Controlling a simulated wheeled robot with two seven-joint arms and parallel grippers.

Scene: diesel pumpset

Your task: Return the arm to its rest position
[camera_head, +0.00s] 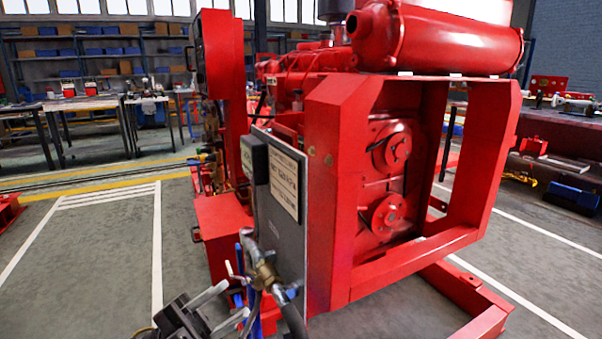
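My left gripper (222,308) shows at the bottom of the head view, left of centre. Its two grey fingers are spread apart with nothing seen between them. It is just left of a brass valve fitting (265,275) with a hose, on the front of the red diesel pumpset (335,180). The gripper looks apart from the fitting, though the depth is hard to tell. My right gripper is not in the view.
A grey panel (285,235) with a label plate stands on the pumpset's near side. The red base frame (465,290) sticks out at the lower right. Workbenches (80,104) stand at the back left, and a bench with parts (560,125) at the right.

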